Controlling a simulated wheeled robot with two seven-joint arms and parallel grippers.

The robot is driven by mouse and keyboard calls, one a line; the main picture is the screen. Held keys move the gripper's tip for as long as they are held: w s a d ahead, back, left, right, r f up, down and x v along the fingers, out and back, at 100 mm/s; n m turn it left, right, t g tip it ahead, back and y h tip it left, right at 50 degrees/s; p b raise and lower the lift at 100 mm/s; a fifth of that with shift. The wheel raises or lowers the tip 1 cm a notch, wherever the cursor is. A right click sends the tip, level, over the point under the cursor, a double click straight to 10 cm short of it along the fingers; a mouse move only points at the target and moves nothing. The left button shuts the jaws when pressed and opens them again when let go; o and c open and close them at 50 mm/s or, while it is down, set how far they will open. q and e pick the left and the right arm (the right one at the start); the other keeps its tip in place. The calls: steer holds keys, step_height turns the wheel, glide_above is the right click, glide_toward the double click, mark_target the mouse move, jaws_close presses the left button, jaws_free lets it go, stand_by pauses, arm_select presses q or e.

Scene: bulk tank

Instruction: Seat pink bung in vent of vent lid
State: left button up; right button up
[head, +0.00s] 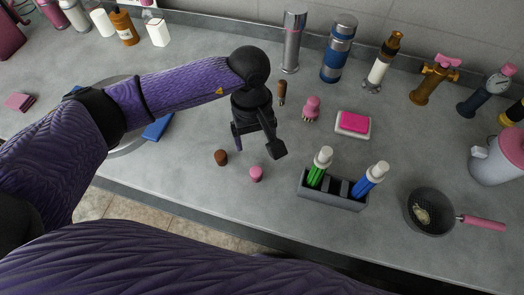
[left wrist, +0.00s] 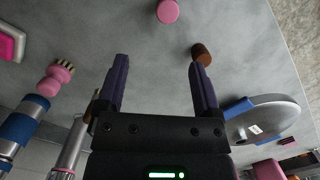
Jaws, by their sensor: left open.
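The pink bung (head: 256,173) stands on the grey counter near its front edge. It also shows at the top of the left wrist view (left wrist: 167,11). My left gripper (head: 258,145) is open and empty, fingers pointing down, just behind the bung and apart from it. Its two dark fingers also show spread in the left wrist view (left wrist: 158,65). A round grey disc (left wrist: 262,120), perhaps the vent lid, has a blue part and a white label; my left arm hides much of it in the head view. My right gripper is not in view.
A brown bung (head: 221,157) stands left of the pink one. A grey rack (head: 333,200) with green and blue pens stands to the right. Bottles and taps line the wall.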

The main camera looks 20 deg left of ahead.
mark_target(256, 171)
arm_select(q)
steer(key=s+f, duration=0.1)
steer(key=f, duration=0.2)
steer(key=f+b, duration=0.1)
steer(key=f, duration=0.2)
steer(key=s+f, duration=0.1)
steer(key=f, duration=0.2)
steer(key=shift+s+d+f, duration=0.2)
steer(key=shift+s+d, duration=0.15)
steer(key=shift+d, duration=0.05)
steer(key=shift+r, duration=0.1)
jaws_close()
